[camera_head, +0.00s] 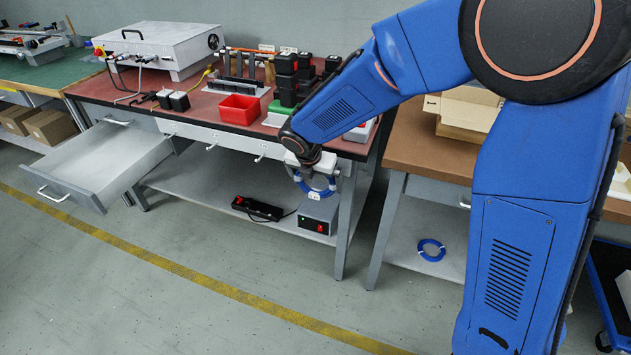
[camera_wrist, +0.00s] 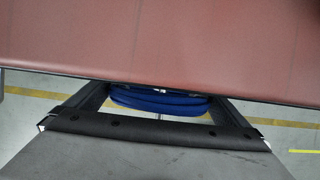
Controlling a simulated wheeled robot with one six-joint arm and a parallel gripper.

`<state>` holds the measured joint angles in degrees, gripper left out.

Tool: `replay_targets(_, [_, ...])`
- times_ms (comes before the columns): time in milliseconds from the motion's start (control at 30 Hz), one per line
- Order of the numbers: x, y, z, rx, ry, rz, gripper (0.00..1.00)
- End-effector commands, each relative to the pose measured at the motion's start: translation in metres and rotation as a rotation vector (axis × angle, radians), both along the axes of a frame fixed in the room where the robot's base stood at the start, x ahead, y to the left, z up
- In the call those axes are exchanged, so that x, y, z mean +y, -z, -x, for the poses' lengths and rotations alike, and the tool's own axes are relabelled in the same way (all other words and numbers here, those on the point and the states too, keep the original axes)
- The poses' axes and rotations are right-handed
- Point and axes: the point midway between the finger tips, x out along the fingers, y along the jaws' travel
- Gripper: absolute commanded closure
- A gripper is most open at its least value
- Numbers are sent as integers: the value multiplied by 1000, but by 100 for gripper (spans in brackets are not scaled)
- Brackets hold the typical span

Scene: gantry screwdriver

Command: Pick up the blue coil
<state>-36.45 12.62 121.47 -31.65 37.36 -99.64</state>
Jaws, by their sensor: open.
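A blue coil (camera_head: 330,190) with white bands is at the front of the red-topped workbench, below its edge. In the wrist view the coil (camera_wrist: 160,103) shows as a stack of blue loops under the tabletop edge, between my fingers. My gripper (camera_head: 316,176) is open, with its fingers to either side of the coil. Whether a finger touches the coil, and what holds it up, I cannot tell. A second blue coil (camera_head: 431,250) lies flat on the lower shelf of the brown table at right.
The red tabletop (camera_head: 190,112) lies close above my gripper. It bears a red bin (camera_head: 239,109) and a white case (camera_head: 160,48). A drawer (camera_head: 105,165) stands open at left. A grey box (camera_head: 318,215) and black power strip (camera_head: 257,208) are on the lower shelf. The floor in front is clear.

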Motion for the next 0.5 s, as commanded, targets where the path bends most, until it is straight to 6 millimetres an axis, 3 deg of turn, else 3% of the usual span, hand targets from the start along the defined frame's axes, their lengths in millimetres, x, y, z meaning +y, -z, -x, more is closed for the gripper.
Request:
replay_targets(267, [-1, 6, -2, -1, 0, 0, 0])
replay_targets(400, [-1, 6, -2, 0, 0, 0, 31])
replay_targets(500, [-1, 5, -2, -1, 0, 0, 35])
